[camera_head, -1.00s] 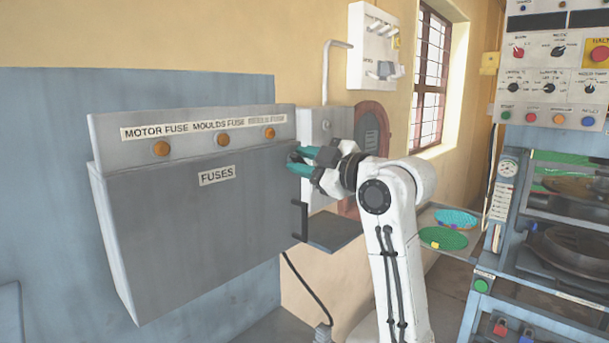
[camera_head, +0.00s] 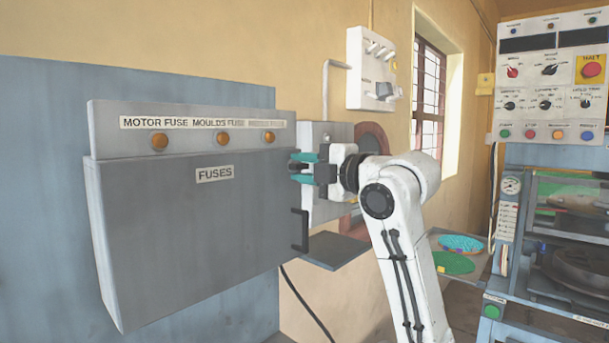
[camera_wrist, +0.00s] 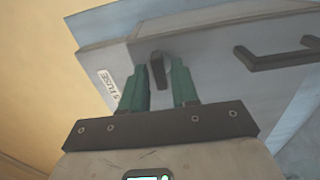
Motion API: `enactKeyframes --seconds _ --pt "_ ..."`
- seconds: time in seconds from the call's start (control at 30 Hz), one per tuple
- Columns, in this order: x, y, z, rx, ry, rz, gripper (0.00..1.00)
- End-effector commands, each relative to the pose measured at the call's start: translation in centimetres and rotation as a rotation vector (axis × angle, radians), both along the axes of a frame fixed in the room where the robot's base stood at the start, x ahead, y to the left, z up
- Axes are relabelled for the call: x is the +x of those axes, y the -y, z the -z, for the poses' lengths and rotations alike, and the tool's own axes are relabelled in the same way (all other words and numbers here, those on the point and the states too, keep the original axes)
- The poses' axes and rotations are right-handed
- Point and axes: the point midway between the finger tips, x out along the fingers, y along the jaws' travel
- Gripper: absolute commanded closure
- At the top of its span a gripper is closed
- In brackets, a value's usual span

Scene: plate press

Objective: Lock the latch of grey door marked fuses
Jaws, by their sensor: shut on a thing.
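The grey door (camera_head: 190,240) marked FUSES sits flat on its box and looks shut. Its label also shows in the wrist view (camera_wrist: 108,84). A small dark latch (camera_wrist: 158,70) is near the door's upper right edge, and it shows in the head view too (camera_head: 296,166). My gripper (camera_head: 303,168) reaches it from the right, its teal fingers above and below it. In the wrist view, the gripper (camera_wrist: 160,82) has a finger on either side of the latch and is shut on it. The fingers hide part of the latch, so its exact angle is hard to tell.
A black handle (camera_head: 301,230) stands out from the door below the latch. A small grey shelf (camera_head: 336,250) juts out below my gripper. A white panel (camera_head: 372,68) hangs on the wall above. The press (camera_head: 560,230) stands at the right.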

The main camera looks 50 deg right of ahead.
Motion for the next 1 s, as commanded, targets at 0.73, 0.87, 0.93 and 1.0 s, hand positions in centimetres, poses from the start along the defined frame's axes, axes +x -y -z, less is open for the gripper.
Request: enactKeyframes --seconds 0.73,0.87,0.93,1.0 --pt "0.07 -0.09 0.13 -0.035 -0.002 -0.003 0.62" --pt "0.05 -0.06 0.1 -0.035 -0.001 -0.002 0.62" --pt "-0.03 -0.04 0.09 -0.035 -0.001 -0.001 0.62" --pt "-0.37 0.02 0.09 -0.035 0.0 -0.001 0.62"
